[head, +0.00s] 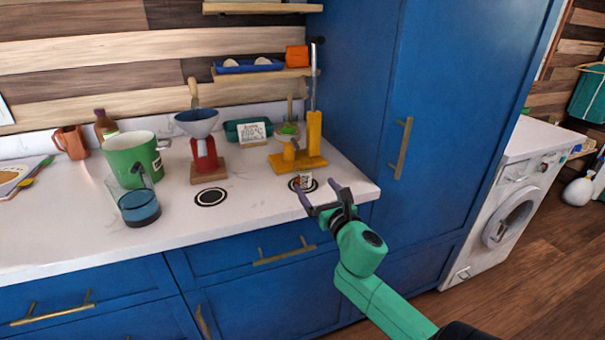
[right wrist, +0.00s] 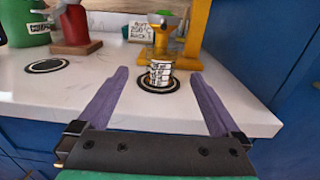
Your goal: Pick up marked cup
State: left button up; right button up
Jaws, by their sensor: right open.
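The marked cup (head: 304,180) is a small white cup with dark markings. It stands upright on a black-ringed round mat (head: 312,187) on the counter, in front of the yellow press stand. In the right wrist view the cup (right wrist: 161,74) stands between and beyond the fingertips, on the dark ringed mat (right wrist: 146,84). My right gripper (head: 321,195) is open and empty at the counter's front edge, just short of the cup. Its purple fingers show spread in the right wrist view (right wrist: 160,82). My left gripper is not in view.
The yellow stand (head: 312,135) rises close behind the cup. A red stand with a funnel (head: 205,150), a green mug (head: 130,155) and a blue-bottomed jug (head: 140,207) are to the left. The blue tall cabinet (head: 440,110) is close on the right.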

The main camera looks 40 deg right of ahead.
aim_at(307, 174)
jog(key=x, duration=0.5)
jog(key=shift+w+d+f, duration=0.1)
jog(key=shift+w+d, duration=0.05)
jog(key=shift+d, duration=0.1)
jog(key=p+x, duration=0.1)
jog(key=x, duration=0.4)
jog(key=shift+f, duration=0.1)
jog(key=shift+w+f, duration=0.15)
jog(key=shift+w, duration=0.1)
jog(key=shift+s, duration=0.15)
jog(key=c, duration=1.4)
jog(key=shift+r, duration=0.2)
notch_tip(307, 174, up, 20)
jog(key=p, duration=0.3)
jog(key=shift+f, duration=0.1)
